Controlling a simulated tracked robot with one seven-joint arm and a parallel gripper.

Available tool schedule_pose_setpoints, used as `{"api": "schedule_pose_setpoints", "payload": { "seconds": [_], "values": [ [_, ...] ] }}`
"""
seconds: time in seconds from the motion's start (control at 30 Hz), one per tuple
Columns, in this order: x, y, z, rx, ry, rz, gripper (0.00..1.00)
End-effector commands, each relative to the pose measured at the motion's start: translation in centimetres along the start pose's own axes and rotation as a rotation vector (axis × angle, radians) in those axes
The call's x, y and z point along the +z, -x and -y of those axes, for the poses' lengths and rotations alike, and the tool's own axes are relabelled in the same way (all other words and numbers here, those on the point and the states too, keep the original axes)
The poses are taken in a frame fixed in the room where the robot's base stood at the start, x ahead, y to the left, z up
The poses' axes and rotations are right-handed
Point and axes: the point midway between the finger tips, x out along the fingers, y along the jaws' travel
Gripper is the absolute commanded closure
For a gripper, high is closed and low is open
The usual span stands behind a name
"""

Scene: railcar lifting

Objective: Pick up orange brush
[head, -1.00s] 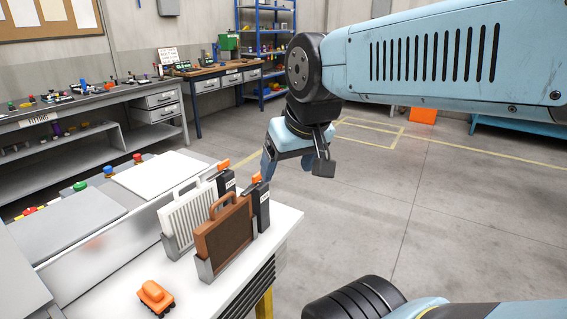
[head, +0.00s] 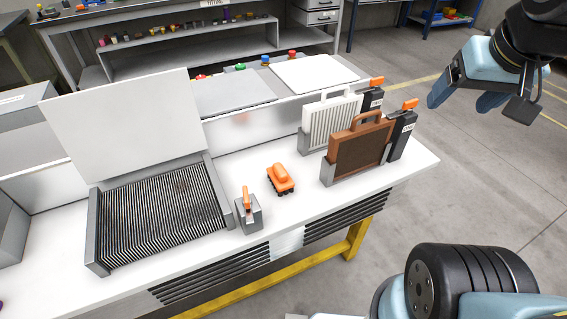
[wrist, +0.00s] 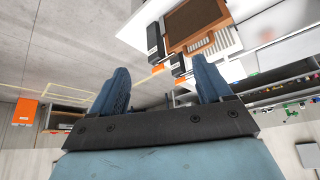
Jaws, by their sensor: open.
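The orange brush (head: 281,178) lies on the white bench top, with dark bristles underneath. It is between a small grey holder and the brown panel in its stand. My gripper (head: 464,103) is at the upper right of the head view, out past the right end of the bench and well apart from the brush. In the wrist view my gripper (wrist: 163,88) shows two blue fingers spread apart with nothing between them. I do not make out the brush in the wrist view.
A brown panel (head: 360,150) and a white ribbed panel (head: 333,122) stand upright near the bench's right end, beside dark orange-topped holders. A grey holder (head: 249,213) with an orange handle stands left of the brush. A ribbed grate (head: 160,215) with a raised white lid is further left.

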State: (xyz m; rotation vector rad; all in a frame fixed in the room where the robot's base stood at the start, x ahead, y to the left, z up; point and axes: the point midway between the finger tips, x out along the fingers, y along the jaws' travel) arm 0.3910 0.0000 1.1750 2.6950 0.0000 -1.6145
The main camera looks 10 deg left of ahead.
Motion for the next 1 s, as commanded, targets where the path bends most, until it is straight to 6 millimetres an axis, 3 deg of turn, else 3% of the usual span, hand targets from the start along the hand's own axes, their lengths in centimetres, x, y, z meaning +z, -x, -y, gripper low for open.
{"api": "schedule_pose_setpoints", "payload": {
  "seconds": [0.57,0.77,1.0],
  "values": [
    [-0.6,-0.4,0.5,-0.008,0.014,0.017,0.17],
    [-2.9,-2.6,2.9,-0.037,0.075,0.093,0.17],
    [-5.4,-6.2,7.4,-0.072,0.167,0.201,0.17]
  ]
}}
